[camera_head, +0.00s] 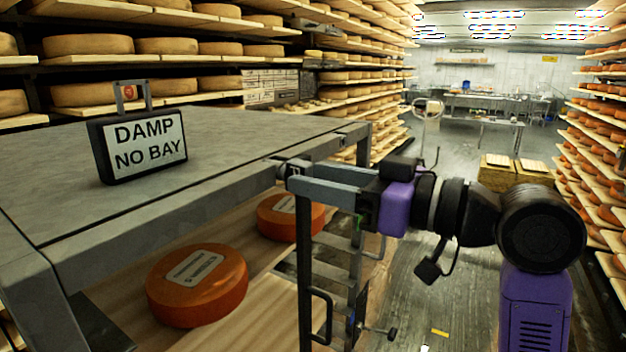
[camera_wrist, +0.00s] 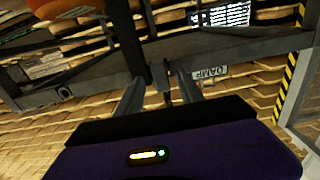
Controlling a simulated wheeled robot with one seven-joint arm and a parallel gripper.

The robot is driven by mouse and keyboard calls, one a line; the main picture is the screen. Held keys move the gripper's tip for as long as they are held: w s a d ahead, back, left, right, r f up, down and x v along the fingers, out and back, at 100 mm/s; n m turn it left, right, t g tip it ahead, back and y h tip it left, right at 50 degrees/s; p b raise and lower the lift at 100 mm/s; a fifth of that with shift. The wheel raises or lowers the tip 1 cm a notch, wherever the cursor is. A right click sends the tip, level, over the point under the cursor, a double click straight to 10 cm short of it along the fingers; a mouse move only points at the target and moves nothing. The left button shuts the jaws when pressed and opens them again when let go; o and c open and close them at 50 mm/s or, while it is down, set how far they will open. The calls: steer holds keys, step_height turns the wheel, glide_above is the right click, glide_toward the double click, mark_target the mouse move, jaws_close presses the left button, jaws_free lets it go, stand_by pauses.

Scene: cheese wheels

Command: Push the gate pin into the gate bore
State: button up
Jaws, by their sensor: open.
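My gripper (camera_head: 300,175) is open at the right edge of the grey table frame in the head view. Its two fingers also show, spread apart, in the wrist view (camera_wrist: 158,86). A small round metal end (camera_head: 290,168), possibly the gate pin, sits at the frame edge beside the fingertips. In the wrist view a dark narrow piece (camera_wrist: 167,85) stands between the fingers; whether they touch it I cannot tell. A small dark round hole (camera_wrist: 65,92) shows in the frame bar, left of the fingers; I cannot tell whether it is the gate bore.
A "DAMP NO BAY" sign (camera_head: 142,145) stands on the grey tabletop (camera_head: 235,150). Orange cheese wheels (camera_head: 198,285) lie on boards below. A dark post (camera_head: 304,265) with a handle stands under my gripper. Cheese shelves line both sides; the aisle floor (camera_head: 405,290) is open.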

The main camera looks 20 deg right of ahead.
steer(key=b+v, duration=0.1)
steer(key=v, duration=0.5)
steer(key=shift+s, duration=0.2)
steer(key=shift+o, duration=0.2)
steer(key=shift+d, duration=0.2)
